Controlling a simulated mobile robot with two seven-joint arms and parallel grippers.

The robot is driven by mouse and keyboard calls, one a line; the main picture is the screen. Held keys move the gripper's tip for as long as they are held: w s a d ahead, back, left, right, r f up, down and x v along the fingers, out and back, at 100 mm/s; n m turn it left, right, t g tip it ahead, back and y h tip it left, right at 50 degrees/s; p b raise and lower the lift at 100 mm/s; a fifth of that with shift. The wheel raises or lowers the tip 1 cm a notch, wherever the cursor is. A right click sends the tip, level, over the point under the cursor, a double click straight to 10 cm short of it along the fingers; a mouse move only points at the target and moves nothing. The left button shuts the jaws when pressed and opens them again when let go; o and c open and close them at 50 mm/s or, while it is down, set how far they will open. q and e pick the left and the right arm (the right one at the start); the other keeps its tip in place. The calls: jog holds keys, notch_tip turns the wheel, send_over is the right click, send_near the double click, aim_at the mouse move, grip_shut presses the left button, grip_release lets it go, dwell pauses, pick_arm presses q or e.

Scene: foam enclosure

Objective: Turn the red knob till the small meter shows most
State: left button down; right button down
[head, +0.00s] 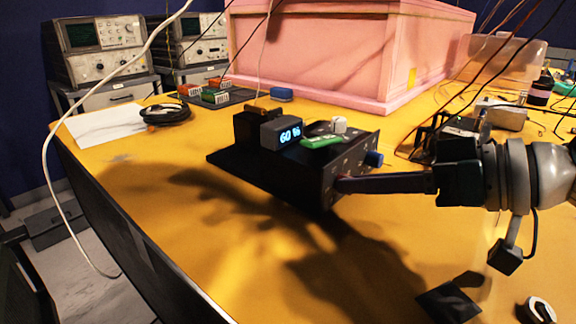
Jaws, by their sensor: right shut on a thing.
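A black box (270,178) stands on the yellow table with a small meter (284,134) on top, its display reading 60 %. My right gripper (346,184) reaches in from the right, its fingers closed at the box's right-hand panel. A little red shows at the fingertips, where the red knob is; the fingers hide nearly all of it. My left gripper is not in view.
A green circuit board (321,141) lies on the box. A large pink foam enclosure (345,50) stands behind. A coiled black cable (166,113) and paper lie at the left; wires and small devices crowd the right. The front table area is mostly clear.

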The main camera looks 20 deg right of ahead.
jog(key=shift+m, duration=0.3)
dwell(0.4)
jog(key=c, duration=0.7)
grip_release()
jog(key=shift+o, duration=0.2)
jog(key=shift+d, duration=0.1)
jog(key=v, duration=1)
jog(key=shift+b, duration=0.4)
jog(key=shift+w, duration=0.1)
